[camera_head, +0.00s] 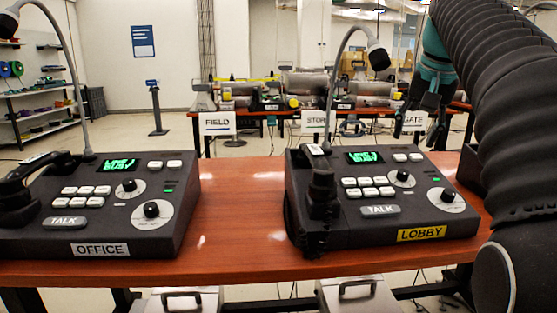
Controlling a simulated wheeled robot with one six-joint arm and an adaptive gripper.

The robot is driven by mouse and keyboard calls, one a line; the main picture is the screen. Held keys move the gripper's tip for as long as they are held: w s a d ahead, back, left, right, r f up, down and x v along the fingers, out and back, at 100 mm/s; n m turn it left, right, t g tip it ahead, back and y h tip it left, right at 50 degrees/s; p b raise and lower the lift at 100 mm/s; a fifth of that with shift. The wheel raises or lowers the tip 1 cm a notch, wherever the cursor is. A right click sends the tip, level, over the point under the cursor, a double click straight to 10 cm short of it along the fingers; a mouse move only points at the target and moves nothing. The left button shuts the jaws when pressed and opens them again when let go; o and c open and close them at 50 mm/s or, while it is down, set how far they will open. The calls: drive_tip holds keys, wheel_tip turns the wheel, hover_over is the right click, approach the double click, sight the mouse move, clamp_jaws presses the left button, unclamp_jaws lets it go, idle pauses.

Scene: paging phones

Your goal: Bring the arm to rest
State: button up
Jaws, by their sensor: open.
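My gripper (414,120) hangs at the upper right, fingers down and open, with nothing visible between them. It is above and behind the right side of the LOBBY phone (440,185), apart from it. My dark ribbed arm comes in from the right edge. The LOBBY phone has a yellow label, a gooseneck microphone and a lit green display. Its black handset (321,190) sits at its left side. The OFFICE phone (165,190) stands at the left with a white label and a lit green display. Its handset (38,172) lies on its left side.
Both phones stand on a reddish wooden table (240,215), bare between them. Behind is another table with equipment and signs FIELD (217,123), STOP (315,121) and GATE (413,121). Shelves (38,95) stand at the far left. My arm covers the table's right end.

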drive_tip(key=s+a+f+n, duration=0.1)
drive_tip(key=s+a+f, duration=0.2)
drive_tip(key=s+a+f+n, duration=0.1)
drive_tip(key=s+a+f, duration=0.2)
drive_tip(key=f, duration=0.1)
drive_tip(key=s+a+f+n, duration=0.1)
drive_tip(key=s+a+f, duration=0.2)
drive_tip(key=s+f, duration=0.1)
drive_tip(key=shift+a+f, duration=0.1)
drive_tip(key=shift+f, duration=0.15)
drive_tip(key=s+a+f+n, duration=0.1)
drive_tip(key=s+a+f, duration=0.1)
drive_tip(key=s+f, duration=0.4)
drive_tip(key=s+a+f+n+t, duration=0.1)
drive_tip(key=s+f, duration=0.5)
drive_tip(key=f, duration=0.6)
drive_tip(key=shift+a+n+p, duration=0.35)
drive_tip(key=shift+a+n, duration=0.15)
drive_tip(key=shift+a, duration=0.4)
drive_tip(key=shift+s, duration=0.1)
